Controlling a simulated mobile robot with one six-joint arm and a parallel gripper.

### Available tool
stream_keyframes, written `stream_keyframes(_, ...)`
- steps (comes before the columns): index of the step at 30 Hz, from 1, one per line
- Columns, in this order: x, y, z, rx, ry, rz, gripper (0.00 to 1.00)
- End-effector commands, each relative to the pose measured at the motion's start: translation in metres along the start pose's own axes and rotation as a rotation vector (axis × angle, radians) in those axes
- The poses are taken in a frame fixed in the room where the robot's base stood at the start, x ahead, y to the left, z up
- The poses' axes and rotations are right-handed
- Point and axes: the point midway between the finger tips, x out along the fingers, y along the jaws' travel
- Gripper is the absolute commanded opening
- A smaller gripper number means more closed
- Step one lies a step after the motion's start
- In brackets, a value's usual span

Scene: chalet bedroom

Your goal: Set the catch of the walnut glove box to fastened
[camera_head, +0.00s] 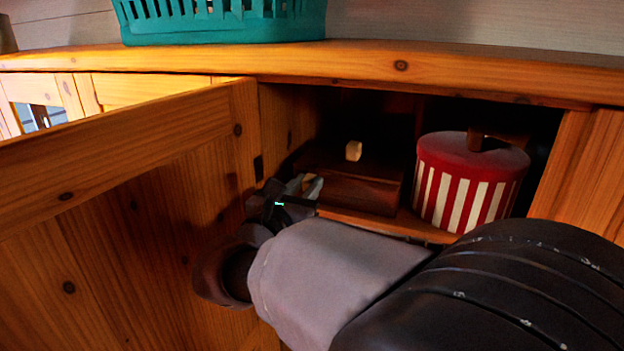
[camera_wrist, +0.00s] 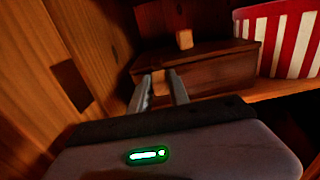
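The walnut glove box (camera_head: 362,194) is a dark brown box on the shelf inside the open cupboard, left of a striped tin. It also shows in the wrist view (camera_wrist: 222,70), where its lid looks down. A small pale block (camera_head: 353,151) shows at the top of the box, also in the wrist view (camera_wrist: 184,39); I cannot tell whether it is the catch. My gripper (camera_head: 311,187) is at the left end of the box front. In the wrist view its two fingers (camera_wrist: 162,82) are apart, with a small lighter patch between the tips; contact is unclear.
A red and white striped round tin (camera_head: 470,183) stands on the shelf to the right. The cupboard door (camera_head: 130,190) is swung open on the left, close to my gripper. A teal basket (camera_head: 222,22) sits on the wooden top (camera_head: 400,65) above.

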Motion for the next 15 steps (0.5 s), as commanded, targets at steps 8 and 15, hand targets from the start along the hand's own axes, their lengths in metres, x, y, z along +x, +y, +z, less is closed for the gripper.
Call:
stream_keyframes(8, 0.000, 0.000, 0.002, 0.000, 0.007, 0.000, 0.00)
stream_keyframes(15, 0.004, -0.001, 0.018, -0.001, 0.173, -0.003, 0.00)
